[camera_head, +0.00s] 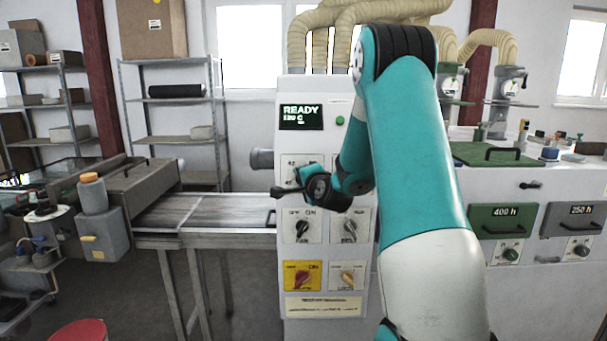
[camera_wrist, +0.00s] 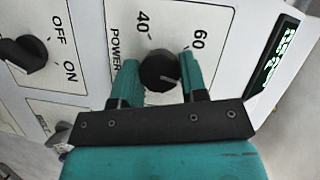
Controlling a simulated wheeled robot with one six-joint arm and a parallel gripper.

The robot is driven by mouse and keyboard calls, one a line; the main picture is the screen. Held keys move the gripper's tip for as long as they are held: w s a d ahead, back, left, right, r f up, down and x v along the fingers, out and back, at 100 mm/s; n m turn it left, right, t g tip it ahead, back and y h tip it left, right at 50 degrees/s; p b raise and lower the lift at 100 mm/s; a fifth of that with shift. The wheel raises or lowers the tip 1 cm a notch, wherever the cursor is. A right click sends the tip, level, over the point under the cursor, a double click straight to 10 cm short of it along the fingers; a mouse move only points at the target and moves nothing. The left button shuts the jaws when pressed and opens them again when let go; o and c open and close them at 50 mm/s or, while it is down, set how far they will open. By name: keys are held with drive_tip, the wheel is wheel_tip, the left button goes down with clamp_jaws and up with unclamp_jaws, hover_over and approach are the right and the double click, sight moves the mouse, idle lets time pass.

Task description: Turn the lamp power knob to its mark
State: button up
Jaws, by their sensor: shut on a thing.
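The lamp power knob (camera_wrist: 160,72) is a round black knob on a white panel plate in the wrist view. The word POWER and the numbers 40 and 60 are printed around it. My gripper (camera_wrist: 159,66) is shut on the knob, with one teal finger on each side. I cannot make out clearly where the knob's pointer stands or which mark is the set one. In the head view my gripper (camera_head: 282,191) is at the white control cabinet (camera_head: 322,94), and it and my arm hide most of the knob's plate.
An OFF/ON switch (camera_wrist: 24,55) sits beside the knob's plate in the wrist view. More knobs are below, including a red one on a yellow plate (camera_head: 302,278). A READY display (camera_head: 301,116) is above. The conveyor (camera_head: 205,212) runs to the left.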

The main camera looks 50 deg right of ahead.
drive_tip(key=n+g+h+b, duration=0.2)
drive_tip(key=n+g+b, duration=0.1)
drive_tip(key=n, duration=0.3)
drive_tip(key=n+g+h+b, duration=0.2)
drive_tip(key=n+g+b, duration=0.1)
drive_tip(key=n, duration=0.3)
drive_tip(key=n+g+h+b, duration=0.3)
drive_tip(key=n+b, duration=0.1)
drive_tip(key=n, duration=0.2)
drive_tip(key=shift+w+a+f+n, duration=0.2)
drive_tip(key=shift+n, duration=0.2)
idle(0.5)
idle(0.5)
drive_tip(key=o, duration=0.9)
drive_tip(key=shift+r, duration=0.1)
